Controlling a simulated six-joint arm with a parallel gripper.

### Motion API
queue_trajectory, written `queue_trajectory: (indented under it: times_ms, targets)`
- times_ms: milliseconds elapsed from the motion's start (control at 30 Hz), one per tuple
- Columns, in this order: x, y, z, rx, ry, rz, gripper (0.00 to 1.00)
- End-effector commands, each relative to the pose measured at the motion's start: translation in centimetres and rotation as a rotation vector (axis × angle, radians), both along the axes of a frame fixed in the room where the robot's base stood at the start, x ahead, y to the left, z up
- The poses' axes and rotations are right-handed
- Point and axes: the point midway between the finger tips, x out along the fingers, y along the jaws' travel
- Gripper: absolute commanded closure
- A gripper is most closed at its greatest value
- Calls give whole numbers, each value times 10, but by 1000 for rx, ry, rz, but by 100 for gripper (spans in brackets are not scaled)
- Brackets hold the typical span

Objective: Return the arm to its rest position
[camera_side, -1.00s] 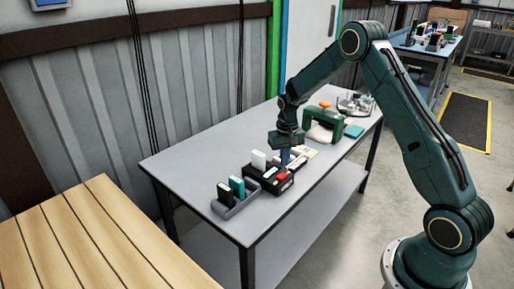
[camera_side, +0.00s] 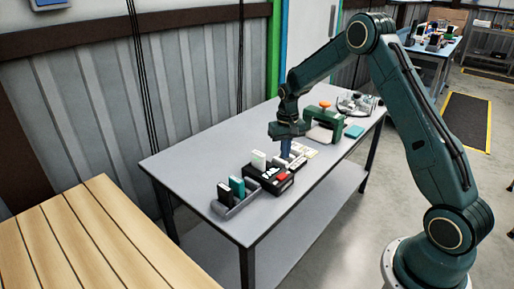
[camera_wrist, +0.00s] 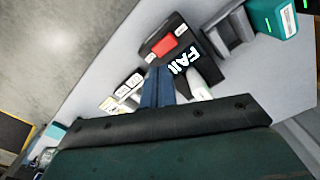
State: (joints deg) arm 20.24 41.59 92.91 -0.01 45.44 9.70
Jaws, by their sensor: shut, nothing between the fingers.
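My gripper (camera_side: 286,149) is shut and empty, pointing down above the table just behind a black device. Its blue fingers (camera_wrist: 158,88) are together in the wrist view. My arm is bent over the table from the right.
White cards (camera_side: 303,151), a green press-like tool (camera_side: 325,122) and a teal block (camera_side: 354,131) lie farther back. The grey table's (camera_side: 190,163) left part is clear.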

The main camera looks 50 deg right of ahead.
Motion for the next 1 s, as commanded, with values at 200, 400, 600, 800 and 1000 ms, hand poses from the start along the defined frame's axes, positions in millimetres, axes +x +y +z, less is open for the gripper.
queue_trajectory:
  times_ms: [200,400,600,800,1000]
  targets:
    - [-4,10,23,-8,-21,22,100]
    - [-16,29,64,-21,-61,65,100]
    - [-36,53,109,-37,-108,118,100]
    - [-63,76,149,-51,-155,171,100]
    - [-94,98,181,-66,-204,223,100]
